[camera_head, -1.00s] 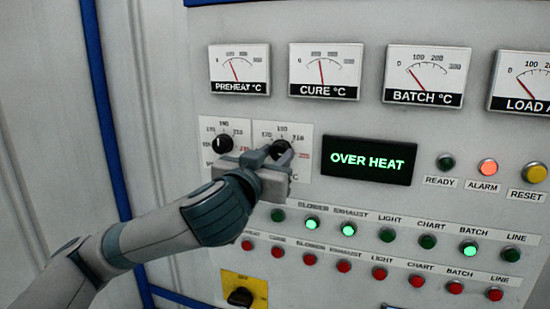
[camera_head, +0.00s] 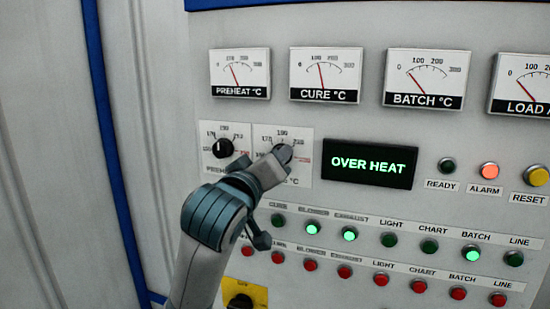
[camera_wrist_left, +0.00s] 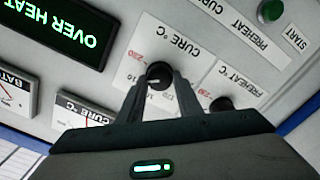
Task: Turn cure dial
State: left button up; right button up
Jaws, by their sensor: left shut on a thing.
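The cure dial (camera_head: 283,152) is a black knob on a white scale plate, under the cure gauge (camera_head: 325,75). My left gripper (camera_head: 277,158) covers part of the dial in the head view. In the left wrist view the cure dial (camera_wrist_left: 159,75) sits between the two fingertips of my left gripper (camera_wrist_left: 160,84), which is shut on it. The wrist picture is upside down. The display (camera_head: 369,162) reads OVER HEAT in green. My right gripper is not in view.
The preheat dial (camera_head: 222,148) is close on the left. The orange alarm lamp (camera_head: 490,170) is lit. Rows of green lamps (camera_head: 349,234) and red buttons (camera_head: 344,271) lie below. A yellow switch plate (camera_head: 246,293) is at the bottom.

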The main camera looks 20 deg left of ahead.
pick_arm(q)
jog(key=shift+n, duration=0.5)
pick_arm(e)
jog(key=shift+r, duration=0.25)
pick_arm(q)
jog(key=o, duration=1)
jog(key=shift+a, duration=0.1)
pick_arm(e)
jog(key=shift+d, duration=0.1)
pick_arm(q)
jog(key=shift+o, duration=0.2)
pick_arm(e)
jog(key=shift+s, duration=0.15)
